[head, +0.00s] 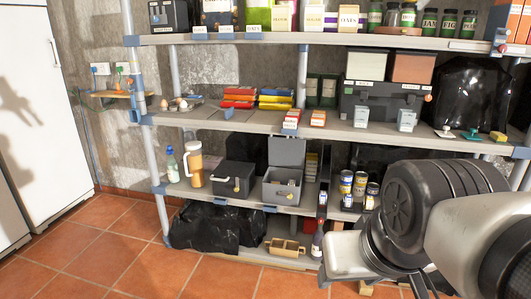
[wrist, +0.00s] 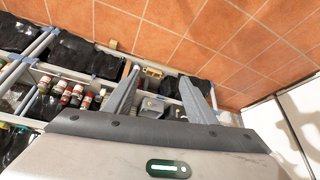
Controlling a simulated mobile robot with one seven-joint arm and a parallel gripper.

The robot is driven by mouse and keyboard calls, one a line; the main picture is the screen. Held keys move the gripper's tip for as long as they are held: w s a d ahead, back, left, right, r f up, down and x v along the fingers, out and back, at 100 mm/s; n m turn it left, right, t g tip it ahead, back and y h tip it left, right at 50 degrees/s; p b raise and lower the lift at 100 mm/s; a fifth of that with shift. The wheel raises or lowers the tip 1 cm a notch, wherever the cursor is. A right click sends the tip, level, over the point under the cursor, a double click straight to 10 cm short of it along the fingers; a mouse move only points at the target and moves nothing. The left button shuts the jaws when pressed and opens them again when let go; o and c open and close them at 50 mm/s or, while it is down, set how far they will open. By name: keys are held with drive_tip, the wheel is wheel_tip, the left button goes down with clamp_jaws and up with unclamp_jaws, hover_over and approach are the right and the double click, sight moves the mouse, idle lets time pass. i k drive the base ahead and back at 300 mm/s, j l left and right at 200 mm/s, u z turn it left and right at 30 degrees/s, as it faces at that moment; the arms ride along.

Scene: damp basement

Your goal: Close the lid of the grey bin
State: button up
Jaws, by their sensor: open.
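The grey bin (head: 283,188) stands on the lower shelf in the head view. Its lid (head: 287,151) is up, roughly upright at the back, and the front is open. In the wrist view, what looks like the grey bin (wrist: 152,107) shows small between my fingers, partly hidden by my gripper body. My gripper (wrist: 158,74) is open with nothing between its fingers, and it is apart from the bin. In the head view my arm fills the lower right; the fingers cannot be clearly made out there.
Cans (head: 346,182) stand to the right. The middle shelf (head: 240,121) is above the lid. A wooden caddy (head: 285,247) sits below. The tiled floor (head: 95,235) is clear.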

sight(287, 152)
drive_tip(key=i+j+z, duration=0.35)
drive_tip(key=i+z, duration=0.15)
drive_tip(key=i, duration=0.25)
drive_tip(key=i+j+z, duration=0.45)
drive_tip(key=i+j, duration=0.15)
drive_tip(key=i, duration=0.6)
